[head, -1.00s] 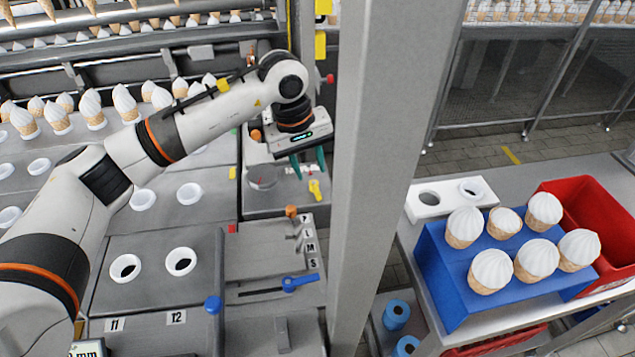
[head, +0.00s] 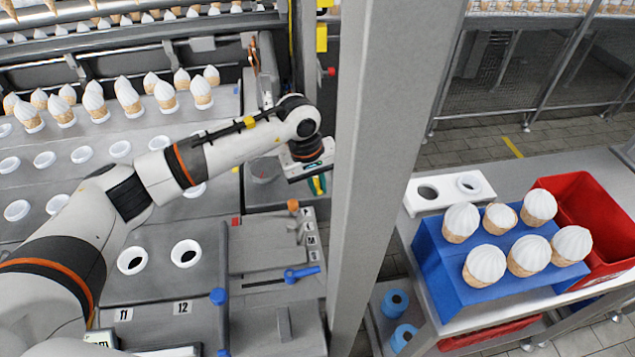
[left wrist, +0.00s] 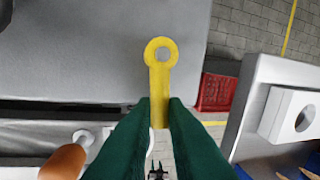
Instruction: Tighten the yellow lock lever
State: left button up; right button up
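The yellow lock lever (left wrist: 160,75) shows in the left wrist view as a flat yellow bar with a round, holed end. Its stem lies between the two green fingers of my left gripper (left wrist: 159,108), which meet its sides. In the head view, the left gripper (head: 317,186) points down beside the grey post, at the right side of the machine. Only a sliver of yellow shows between its fingers there, and the gripper body hides most of the lever. My right gripper is in neither view.
A tall grey post (head: 375,180) stands just right of the gripper. An orange knob (head: 293,205) and a blue lever (head: 301,274) sit nearer on the machine. Right of the post, a blue stand (head: 440,265) holds several cones beside a red crate (head: 592,215).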

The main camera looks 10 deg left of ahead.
pick_arm(q)
grip_shut()
